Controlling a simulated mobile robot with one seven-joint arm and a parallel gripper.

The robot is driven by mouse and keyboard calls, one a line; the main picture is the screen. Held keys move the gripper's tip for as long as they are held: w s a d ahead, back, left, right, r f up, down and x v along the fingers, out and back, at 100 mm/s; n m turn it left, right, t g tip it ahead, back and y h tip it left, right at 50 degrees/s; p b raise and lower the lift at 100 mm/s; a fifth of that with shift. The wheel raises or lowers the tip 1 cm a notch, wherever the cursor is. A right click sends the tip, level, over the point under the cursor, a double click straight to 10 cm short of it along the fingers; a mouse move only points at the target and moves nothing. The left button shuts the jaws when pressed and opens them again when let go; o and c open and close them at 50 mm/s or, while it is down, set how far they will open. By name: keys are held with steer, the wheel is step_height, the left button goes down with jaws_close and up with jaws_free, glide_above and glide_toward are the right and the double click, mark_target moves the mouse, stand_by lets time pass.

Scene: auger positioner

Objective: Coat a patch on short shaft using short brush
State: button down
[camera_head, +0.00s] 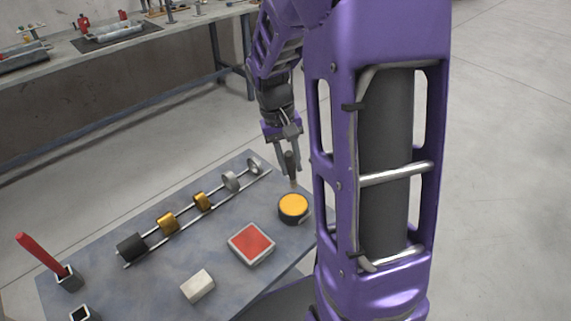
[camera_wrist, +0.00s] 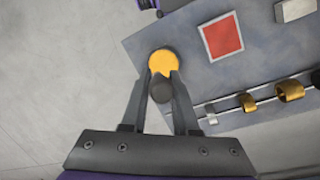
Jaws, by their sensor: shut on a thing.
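My gripper (camera_head: 289,163) is shut on the short brush (camera_head: 293,183), a dark-handled tool pointing down with a pale lower end. The brush tip is over or at the yellow-topped round black pot (camera_head: 293,205); I cannot tell whether it touches. In the wrist view my gripper (camera_wrist: 162,80) holds the dark round handle end (camera_wrist: 161,90) in front of the yellow pot top (camera_wrist: 163,62). Two parallel rods (camera_head: 190,213) on the table carry a black cylinder (camera_head: 131,247), two gold pieces (camera_head: 168,222) and two silver discs (camera_head: 230,181). I cannot tell which part is the short shaft.
The blue-grey table (camera_head: 110,285) also holds a red-topped square pad (camera_head: 251,243), a whitish block (camera_head: 197,285), a red-handled tool (camera_head: 40,255) in a dark holder (camera_head: 69,278) and an empty-looking holder (camera_head: 80,314). A workbench (camera_head: 60,65) stands behind, with open floor between.

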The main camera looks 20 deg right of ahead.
steer(key=shift+f+b, duration=2.2)
steer(key=shift+f, duration=0.7)
steer(key=shift+f+b, duration=0.35)
steer(key=shift+f, duration=0.3)
steer(key=shift+r, duration=0.1)
steer(key=shift+r+p, duration=2.85)
steer(key=shift+r, duration=0.6)
